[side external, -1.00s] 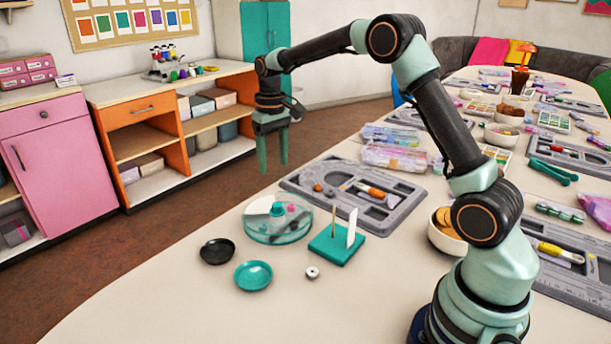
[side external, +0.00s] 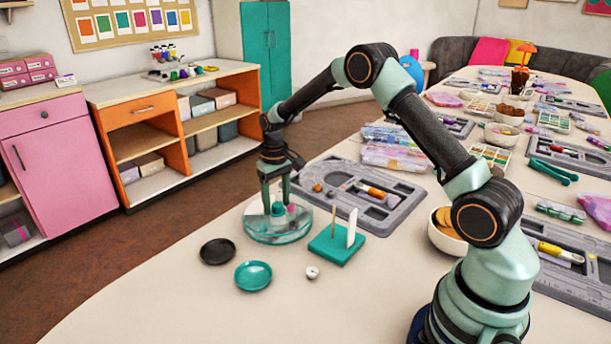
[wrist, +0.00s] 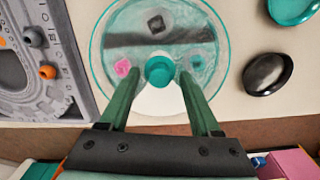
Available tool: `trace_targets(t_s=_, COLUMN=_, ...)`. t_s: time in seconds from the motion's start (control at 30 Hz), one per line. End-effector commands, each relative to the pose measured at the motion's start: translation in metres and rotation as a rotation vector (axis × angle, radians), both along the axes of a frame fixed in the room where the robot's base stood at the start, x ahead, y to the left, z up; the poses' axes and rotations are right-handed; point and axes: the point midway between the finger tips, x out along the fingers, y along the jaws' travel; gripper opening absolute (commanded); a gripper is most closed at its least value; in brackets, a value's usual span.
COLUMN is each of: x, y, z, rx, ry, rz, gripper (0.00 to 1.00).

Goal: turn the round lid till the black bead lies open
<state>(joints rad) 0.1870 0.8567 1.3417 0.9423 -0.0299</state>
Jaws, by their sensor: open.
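The round clear-teal box with its lid (side external: 276,234) stands on the table; it fills the top middle of the wrist view (wrist: 108,40). A teal knob (wrist: 159,70) rises from the lid's centre. The black bead (wrist: 156,24) shows on the far side from my gripper, seen through teal tint. A pink bead (wrist: 123,67) is left of the knob and a blue-grey one (wrist: 197,64) right of it. A plain white wedge (wrist: 160,102) lies on the near side. My gripper (wrist: 159,75) is open, pointing down, one finger each side of the knob, with gaps.
A black dish (side external: 217,252) and a teal dish (side external: 253,276) lie in front of the box. A teal block (side external: 335,244) with a peg and white card stands close at its right. A grey tray (side external: 395,215) lies behind. A small white ring (side external: 312,272) is in front.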

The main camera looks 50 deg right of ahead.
Motion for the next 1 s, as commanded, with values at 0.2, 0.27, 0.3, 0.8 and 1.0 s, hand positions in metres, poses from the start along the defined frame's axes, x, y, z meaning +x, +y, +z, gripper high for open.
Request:
trace_targets(t_s=0.2, x=0.0, y=0.0, z=-0.0011, rx=0.0, ry=0.0, rz=0.0, gripper=0.64)
trace_targets(t_s=0.27, x=0.0, y=0.0, z=-0.001, rx=0.0, ry=0.0, rz=0.0, gripper=0.6)
trace_targets(t_s=0.3, x=0.0, y=0.0, z=-0.0009, rx=0.0, ry=0.0, rz=0.0, gripper=0.45)
trace_targets(t_s=0.8, x=0.0001, y=0.0004, z=-0.0005, rx=0.0, ry=0.0, rz=0.001, gripper=0.0)
trace_targets(t_s=1.0, x=0.0001, y=0.0003, z=-0.0004, rx=0.0, ry=0.0, rz=0.001, gripper=0.0)
